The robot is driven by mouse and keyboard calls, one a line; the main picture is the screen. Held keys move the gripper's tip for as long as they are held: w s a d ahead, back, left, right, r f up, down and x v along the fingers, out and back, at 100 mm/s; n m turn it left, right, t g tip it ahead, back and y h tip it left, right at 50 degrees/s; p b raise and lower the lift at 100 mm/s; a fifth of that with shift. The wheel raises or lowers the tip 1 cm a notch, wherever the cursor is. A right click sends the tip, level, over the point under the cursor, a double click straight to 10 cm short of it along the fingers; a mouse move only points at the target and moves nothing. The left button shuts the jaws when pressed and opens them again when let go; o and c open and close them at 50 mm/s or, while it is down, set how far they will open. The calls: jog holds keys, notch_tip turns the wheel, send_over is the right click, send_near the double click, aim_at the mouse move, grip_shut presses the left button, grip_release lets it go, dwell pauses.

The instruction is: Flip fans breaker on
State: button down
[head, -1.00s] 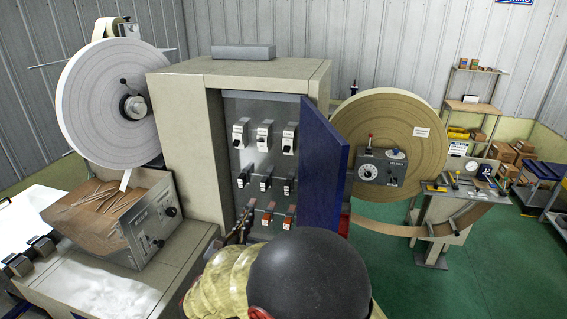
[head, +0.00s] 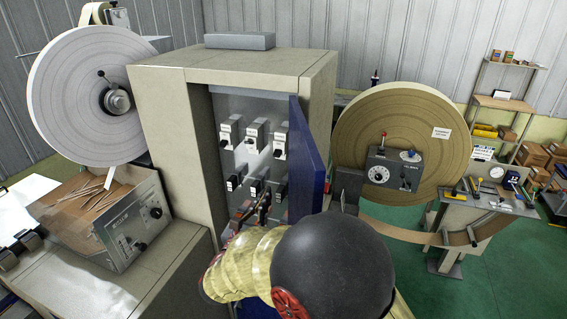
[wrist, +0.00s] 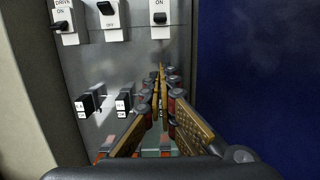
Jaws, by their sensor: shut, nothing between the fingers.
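The breaker panel (head: 262,110) stands inside an open cabinet. Its top row has white breakers with dark levers (head: 254,132); in the wrist view the top-left one (wrist: 66,22) reads DRIVE, with ON above its lever. The middle row has black breakers (wrist: 91,102), and the lowest has orange-red ones (wrist: 105,150). No fans label is legible. My gripper (head: 266,196) is in front of the middle and lower rows, shut and empty. In the wrist view its fingers (wrist: 160,72) point at the panel below the top-right breaker (wrist: 160,14) and hide part of the middle row.
The blue cabinet door (head: 309,165) stands open close to the right of my gripper. The cabinet's beige left wall (wrist: 25,90) bounds the other side. A box of sticks (head: 105,215) is at left, and a large brown reel (head: 400,135) is at right.

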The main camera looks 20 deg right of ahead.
aim_at(277, 153)
jog(key=w+d+r+p, duration=0.3)
jog(key=w+d+r, duration=0.1)
jog(key=w+r, duration=0.1)
jog(key=shift+w+d, duration=0.25)
jog(key=shift+w, duration=0.45)
jog(key=shift+s+r, duration=0.1)
dwell(0.4)
jog(key=shift+s+a+r+g+p, duration=0.15)
jog(key=shift+g+p, duration=0.15)
jog(key=shift+p, duration=0.35)
